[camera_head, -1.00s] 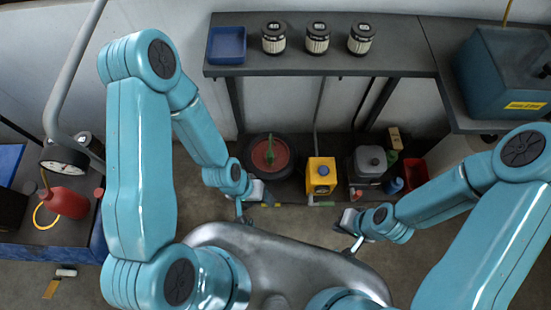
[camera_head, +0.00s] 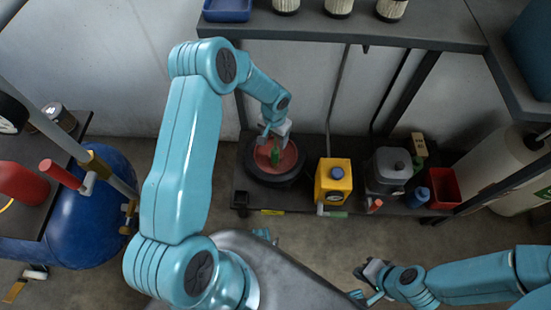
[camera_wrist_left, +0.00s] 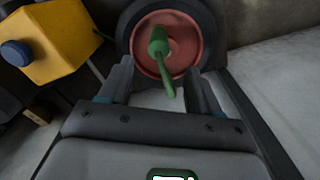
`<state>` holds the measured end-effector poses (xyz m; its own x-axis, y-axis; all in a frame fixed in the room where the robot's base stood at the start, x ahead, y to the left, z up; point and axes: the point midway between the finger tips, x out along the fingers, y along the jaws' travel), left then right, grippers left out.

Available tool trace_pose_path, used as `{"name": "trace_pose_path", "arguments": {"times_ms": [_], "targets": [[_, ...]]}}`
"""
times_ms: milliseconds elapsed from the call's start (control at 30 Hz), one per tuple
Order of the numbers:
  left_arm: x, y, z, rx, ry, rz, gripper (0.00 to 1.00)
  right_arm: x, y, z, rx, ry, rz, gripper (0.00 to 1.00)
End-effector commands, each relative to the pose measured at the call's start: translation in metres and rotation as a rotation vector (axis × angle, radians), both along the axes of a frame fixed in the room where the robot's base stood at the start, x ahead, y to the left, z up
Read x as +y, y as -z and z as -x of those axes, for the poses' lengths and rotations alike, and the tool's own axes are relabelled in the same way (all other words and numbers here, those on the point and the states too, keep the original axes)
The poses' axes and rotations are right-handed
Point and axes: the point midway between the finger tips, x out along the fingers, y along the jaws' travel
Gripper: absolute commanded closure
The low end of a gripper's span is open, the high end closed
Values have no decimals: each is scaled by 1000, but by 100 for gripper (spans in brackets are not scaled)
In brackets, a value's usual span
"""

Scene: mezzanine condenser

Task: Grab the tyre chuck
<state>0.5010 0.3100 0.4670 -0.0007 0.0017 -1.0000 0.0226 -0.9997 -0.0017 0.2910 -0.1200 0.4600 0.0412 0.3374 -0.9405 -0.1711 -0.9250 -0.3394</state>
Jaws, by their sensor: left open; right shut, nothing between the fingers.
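The tyre chuck (camera_head: 275,155), as I take the small green tool to be, lies over the red hub of a black-tyred wheel (camera_head: 255,172). In the left wrist view the green tool (camera_wrist_left: 160,52) has a thick head and a thin stem pointing back towards me, in front of the red hub (camera_wrist_left: 183,35). My left gripper (camera_head: 270,138) is open above the wheel. In the left wrist view its fingers (camera_wrist_left: 160,78) stand on either side of the stem, not visibly touching it. My right gripper (camera_head: 366,283) is shut and empty, low in the head view.
The wheel is on a low dark shelf under the bench. To its right stand a yellow container (camera_head: 333,183), a grey canister (camera_head: 388,170), a blue bottle (camera_head: 417,197) and a red bin (camera_head: 444,187). A blue tank (camera_head: 95,215) is at left. The bench edge (camera_head: 330,35) overhangs behind.

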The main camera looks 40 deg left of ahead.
Motion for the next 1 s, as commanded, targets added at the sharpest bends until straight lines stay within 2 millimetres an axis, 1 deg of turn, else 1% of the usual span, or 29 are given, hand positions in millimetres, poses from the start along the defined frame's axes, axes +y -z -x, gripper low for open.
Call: {"name": "trace_pose_path", "arguments": {"times_ms": [33, 100, 267, 333, 500, 567, 667, 867, 900, 933, 967, 1000], "targets": [[1, 13, 2, 4, -3, 1, 37, 0, 5, 0, 0, 0, 0, 100], [2, 22, 2, 2, -4, 1, 37, 0, 6, 0, 0, 0, 0, 100], [3, 33, 2, 0, -7, 1, 37, 0, 8, 0, 0, 0, 0, 100], [1, 41, 2, 2, -7, 2, 37, 0, 11, 0, 0, 0, 0, 100], [-2, 71, 1, 2, -5, 2, 37, 0, 20, 0, 0, 0, 0, 100], [-2, 78, 1, 1, -5, 2, 37, 0, 21, 0, 0, 0, 0, 100], [-3, 83, 0, 0, -5, 2, 37, 0, 22, 0, 0, 0, 0, 100], [-3, 83, -1, 0, -2, 2, 37, 0, 21, 0, 0, 0, 0, 100], [-3, 83, -1, 0, -2, 2, 44, 0, 21, 0, 0, 0, 0, 100], [-3, 83, -1, 0, -2, 2, 53, 0, 21, 0, 0, 0, 0, 100], [-3, 83, -1, 0, -2, 2, 63, 0, 21, 0, 0, 0, 0, 100], [-3, 83, -1, 0, -2, 2, 76, 0, 21, 0, 0, 0, 0, 100]]}}
